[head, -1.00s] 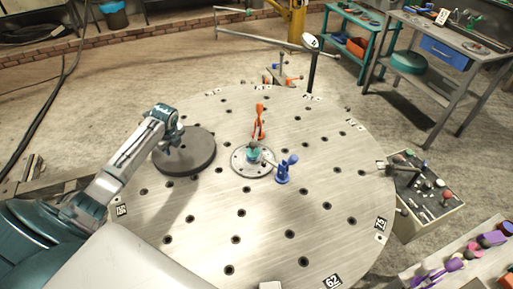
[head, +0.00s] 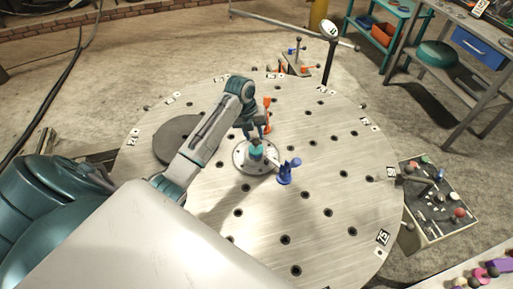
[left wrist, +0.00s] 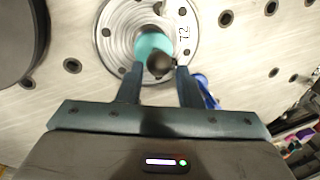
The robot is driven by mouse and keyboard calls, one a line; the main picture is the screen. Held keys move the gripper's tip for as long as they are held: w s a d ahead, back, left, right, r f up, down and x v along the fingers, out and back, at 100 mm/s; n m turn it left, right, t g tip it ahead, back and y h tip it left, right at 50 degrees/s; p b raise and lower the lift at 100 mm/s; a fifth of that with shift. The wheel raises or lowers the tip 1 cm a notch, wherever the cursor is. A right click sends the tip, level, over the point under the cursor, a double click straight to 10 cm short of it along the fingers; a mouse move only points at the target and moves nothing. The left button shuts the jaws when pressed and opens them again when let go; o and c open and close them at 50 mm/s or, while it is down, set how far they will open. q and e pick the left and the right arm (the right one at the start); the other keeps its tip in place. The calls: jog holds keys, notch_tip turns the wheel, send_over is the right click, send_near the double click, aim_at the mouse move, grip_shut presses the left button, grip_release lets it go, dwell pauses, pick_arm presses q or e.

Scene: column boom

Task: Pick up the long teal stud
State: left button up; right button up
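A teal piece (head: 257,152) stands on a round grey hub plate (head: 241,163) near the middle of the large round table. In the left wrist view the teal piece (left wrist: 152,44) shows from above, with a dark ball (left wrist: 159,64) at its near side. I cannot tell how long the piece is. My left gripper (head: 257,132) hangs over the table just behind the teal piece. In the left wrist view its two fingers (left wrist: 159,72) are apart, and the teal piece shows just beyond their tips, with nothing gripped. My right gripper is in neither view.
A blue clamp-like piece (head: 286,175) stands right of the hub. An orange piece (head: 267,117) stands behind, partly covered by my arm. A dark grey disc (head: 178,140) lies at left. The perforated table (head: 325,190) is bare at right. A control box (head: 435,200) stands beyond it.

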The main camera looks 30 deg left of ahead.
aim_at(255, 139)
pick_arm(q)
jog(key=f, duration=0.1)
jog(key=f+p, duration=0.1)
jog(key=f, duration=0.1)
jog(key=shift+w+d+f+p, duration=0.1)
jog(key=shift+d+f+p, duration=0.15)
jog(key=shift+d+p, duration=0.1)
jog(key=shift+f, duration=0.45)
jog(key=shift+c, duration=0.2)
jog(key=c, duration=0.6)
jog(key=shift+o, duration=0.2)
jog(key=shift+w, duration=0.1)
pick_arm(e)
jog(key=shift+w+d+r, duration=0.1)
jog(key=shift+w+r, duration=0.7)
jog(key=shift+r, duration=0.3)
